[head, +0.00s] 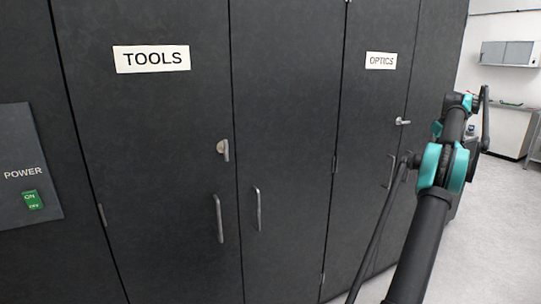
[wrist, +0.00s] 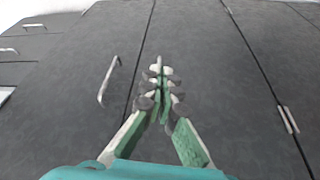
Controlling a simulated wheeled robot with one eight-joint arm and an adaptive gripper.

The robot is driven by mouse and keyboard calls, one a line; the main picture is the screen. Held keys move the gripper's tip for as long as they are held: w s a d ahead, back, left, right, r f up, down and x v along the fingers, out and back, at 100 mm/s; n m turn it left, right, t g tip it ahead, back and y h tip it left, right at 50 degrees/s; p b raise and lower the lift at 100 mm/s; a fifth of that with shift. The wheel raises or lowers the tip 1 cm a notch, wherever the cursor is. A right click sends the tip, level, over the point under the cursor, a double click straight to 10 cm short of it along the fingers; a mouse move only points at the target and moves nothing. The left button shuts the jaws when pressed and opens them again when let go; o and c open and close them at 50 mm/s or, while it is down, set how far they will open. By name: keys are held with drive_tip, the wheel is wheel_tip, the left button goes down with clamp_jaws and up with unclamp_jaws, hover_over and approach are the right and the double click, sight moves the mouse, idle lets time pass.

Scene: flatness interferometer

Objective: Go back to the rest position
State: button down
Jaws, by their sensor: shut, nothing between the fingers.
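My gripper (wrist: 160,80) shows in the wrist view with its green and grey fingers closed together and nothing between them. Behind it are dark cabinet doors with a vertical seam and a bar handle (wrist: 108,82) to its left. In the head view my arm rises at the right, in front of the cabinet door labelled OPTICS (head: 381,61). My gripper's fingertips cannot be made out in the head view. The gap between my gripper and the doors is hard to judge.
A cabinet door labelled TOOLS (head: 151,58) stands shut, with a latch (head: 223,150) and a bar handle (head: 219,218). A power panel (head: 30,150) with a green switch (head: 33,200) is at the left. Open pale floor (head: 500,215) lies at the right, with a wall cabinet (head: 507,53) beyond.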

drive_tip(key=s+a+f+m, duration=0.1)
drive_tip(key=s+a, duration=0.2)
drive_tip(key=a, duration=1)
drive_tip(key=s+a+f, duration=0.2)
drive_tip(key=s+a, duration=0.1)
drive_tip(key=a, duration=1)
drive_tip(key=s+a+f, duration=0.4)
drive_tip(key=s+a, duration=0.3)
drive_tip(key=s+a+f, duration=0.3)
drive_tip(key=s+a, duration=0.5)
drive_tip(key=s+a+f, duration=0.3)
drive_tip(key=s+f, duration=0.2)
drive_tip(key=s, duration=0.3)
drive_tip(key=s+a+f+m, duration=0.1)
drive_tip(key=s+a+f, duration=0.2)
drive_tip(key=s+f, duration=0.2)
drive_tip(key=s+a+f+h, duration=0.1)
drive_tip(key=s+a+f, duration=0.2)
drive_tip(key=s, duration=0.9)
drive_tip(key=shift+a+f+m, duration=0.25)
drive_tip(key=shift+f+m, duration=0.05)
drive_tip(key=shift+f, duration=0.6)
drive_tip(key=shift+s, duration=0.1)
